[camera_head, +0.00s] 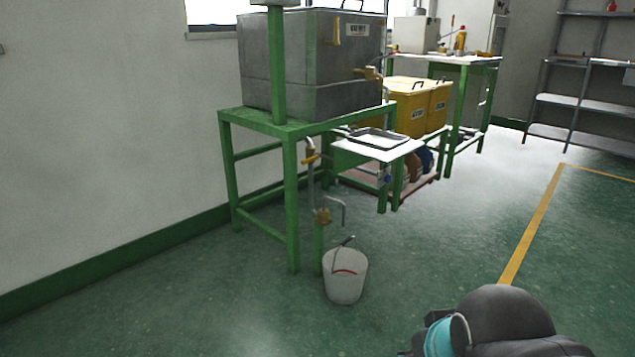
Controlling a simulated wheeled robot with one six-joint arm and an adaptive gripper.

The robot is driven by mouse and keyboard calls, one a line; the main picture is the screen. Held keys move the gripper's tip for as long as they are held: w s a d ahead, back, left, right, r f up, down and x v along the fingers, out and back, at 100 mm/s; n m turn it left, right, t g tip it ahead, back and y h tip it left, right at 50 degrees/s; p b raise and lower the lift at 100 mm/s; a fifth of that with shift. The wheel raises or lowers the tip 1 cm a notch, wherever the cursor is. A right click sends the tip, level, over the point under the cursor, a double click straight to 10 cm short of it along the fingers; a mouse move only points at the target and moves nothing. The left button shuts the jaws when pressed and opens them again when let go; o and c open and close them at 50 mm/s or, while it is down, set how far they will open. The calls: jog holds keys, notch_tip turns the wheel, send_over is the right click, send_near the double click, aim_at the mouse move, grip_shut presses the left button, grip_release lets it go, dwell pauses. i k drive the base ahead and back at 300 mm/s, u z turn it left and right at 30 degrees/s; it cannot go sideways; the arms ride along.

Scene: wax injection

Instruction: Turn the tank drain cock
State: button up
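A grey metal tank (285,62) with a label stands on a green frame (292,205) at the left. A pipe (311,185) runs down below it, with an orange-yellow valve (311,159) partway. Lower down is a brass cock (323,216) with a bent spout over a white bucket (345,283) on the floor. A brass tap (369,72) also sits on the tank's front side. The view does not show which is the drain cock, or how the small handles are turned. Part of my arm shows at the bottom right, far from the tank; my gripper's fingers are not visible.
A small white table (404,148) with a metal tray (374,138) stands right of the tank frame. Yellow boxes (411,108) and a green bench (462,60) are behind it. Grey shelves (585,103) are at the far right. The green floor is open in front of the bucket.

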aim_at(316, 157)
jog(key=u, duration=0.35)
jog(key=i, duration=0.85)
jog(key=z, duration=0.6)
